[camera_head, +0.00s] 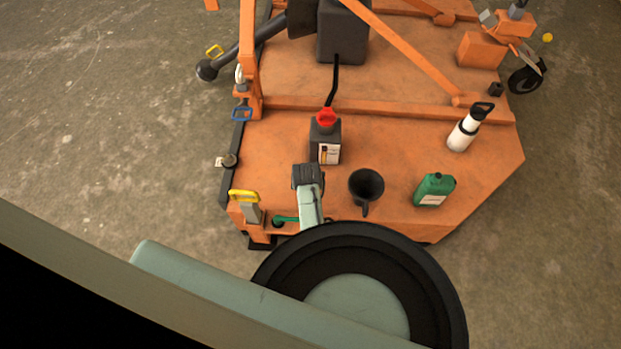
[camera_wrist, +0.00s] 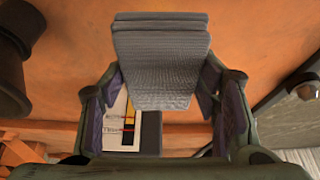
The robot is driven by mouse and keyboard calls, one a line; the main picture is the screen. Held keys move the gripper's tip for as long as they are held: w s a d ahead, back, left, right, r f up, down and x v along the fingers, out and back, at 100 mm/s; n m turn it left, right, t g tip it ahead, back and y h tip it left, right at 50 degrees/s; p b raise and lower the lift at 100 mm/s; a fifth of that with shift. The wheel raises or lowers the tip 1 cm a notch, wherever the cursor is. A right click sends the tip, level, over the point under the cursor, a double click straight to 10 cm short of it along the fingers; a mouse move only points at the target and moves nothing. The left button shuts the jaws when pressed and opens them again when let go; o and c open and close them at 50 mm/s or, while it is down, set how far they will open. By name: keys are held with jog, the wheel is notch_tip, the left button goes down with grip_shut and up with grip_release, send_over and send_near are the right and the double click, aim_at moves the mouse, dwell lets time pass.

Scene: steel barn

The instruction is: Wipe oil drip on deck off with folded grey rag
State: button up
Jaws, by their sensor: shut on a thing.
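The folded grey rag (camera_wrist: 160,62) is in the wrist view, a ribbed, layered pad between the two fingers of my gripper (camera_wrist: 163,88), which are shut on its sides. In the head view my gripper (camera_head: 307,176) is a dark block over the front of the orange deck (camera_head: 275,145), just in front of the black jug and left of the black funnel. I cannot make out the rag apart from the gripper there. No oil drip can be told apart on the deck in either view; the gripper and arm cover part of it.
A black jug with a red cap (camera_head: 326,140) stands close behind my gripper. A black funnel-like vessel (camera_head: 366,187) is at its right, then a green bottle (camera_head: 435,189) and a white bottle (camera_head: 467,130). A yellow-handled clamp (camera_head: 245,203) stands at the left edge.

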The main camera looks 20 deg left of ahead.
jog(key=shift+f+b, duration=2.6)
jog(key=shift+f, duration=0.25)
jog(key=shift+f+b, duration=0.6)
jog(key=shift+f, duration=0.5)
jog(key=shift+r, duration=0.1)
jog(key=shift+s+d+r+p, duration=0.1)
jog(key=shift+s+d+p, duration=0.1)
jog(key=shift+s+p, duration=0.35)
jog(key=shift+s+d+r+p, duration=0.1)
jog(key=shift+s+d+p, duration=0.05)
jog(key=shift+s+p, duration=0.3)
jog(key=shift+s+d+f+p, duration=0.15)
jog(key=shift+s+p, duration=0.1)
jog(key=shift+s, duration=0.25)
jog(key=shift+s+d+p, duration=0.1)
jog(key=shift+s+p, duration=0.1)
jog(key=shift+s, duration=0.3)
